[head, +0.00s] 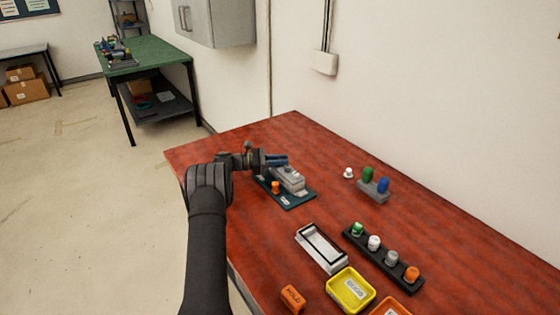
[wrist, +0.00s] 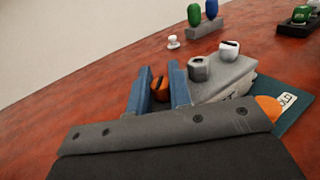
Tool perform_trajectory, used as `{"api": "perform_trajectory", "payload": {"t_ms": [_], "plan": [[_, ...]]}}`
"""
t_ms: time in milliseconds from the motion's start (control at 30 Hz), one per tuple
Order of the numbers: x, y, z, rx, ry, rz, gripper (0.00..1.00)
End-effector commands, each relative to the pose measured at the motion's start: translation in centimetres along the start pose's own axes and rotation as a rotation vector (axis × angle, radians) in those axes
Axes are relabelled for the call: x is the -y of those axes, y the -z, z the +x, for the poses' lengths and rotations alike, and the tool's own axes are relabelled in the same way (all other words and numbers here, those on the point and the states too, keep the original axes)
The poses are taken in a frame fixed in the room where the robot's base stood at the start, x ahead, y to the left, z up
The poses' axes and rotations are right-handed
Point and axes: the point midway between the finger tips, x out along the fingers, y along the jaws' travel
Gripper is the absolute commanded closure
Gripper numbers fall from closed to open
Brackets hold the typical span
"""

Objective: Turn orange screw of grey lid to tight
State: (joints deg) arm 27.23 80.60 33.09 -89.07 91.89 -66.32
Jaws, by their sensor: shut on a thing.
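The grey lid (head: 288,180) sits on a dark teal mat (head: 300,203) on the red table, and it also shows in the wrist view (wrist: 218,82). The orange screw (wrist: 159,92) stands at the lid's left side in the wrist view, its slotted top showing. My gripper (wrist: 160,86) is shut on this screw, with one blue finger on each side. In the head view my gripper (head: 277,160) reaches the lid's far side and hides the screw. A grey hex knob (wrist: 198,68) and a white slotted knob (wrist: 229,48) stand on the lid.
An orange piece (head: 276,187) lies by the lid on the mat. A grey block (head: 374,194) with green and blue knobs stands to the right, near a small white knob (head: 348,173). A black knob rack (head: 362,249), white tray (head: 320,267) and yellow bin (head: 350,305) are nearer.

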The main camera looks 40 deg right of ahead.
Motion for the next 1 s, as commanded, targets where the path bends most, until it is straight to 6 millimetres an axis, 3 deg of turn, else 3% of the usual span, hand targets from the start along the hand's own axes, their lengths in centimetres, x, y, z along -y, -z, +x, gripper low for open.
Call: {"api": "perform_trajectory", "payload": {"t_ms": [400,1000], "plan": [[-0.01,0.03,0.03,0.001,0.126,0.001,1.0],[0.01,-0.06,0.02,0.002,0.152,0.001,1.0]]}}
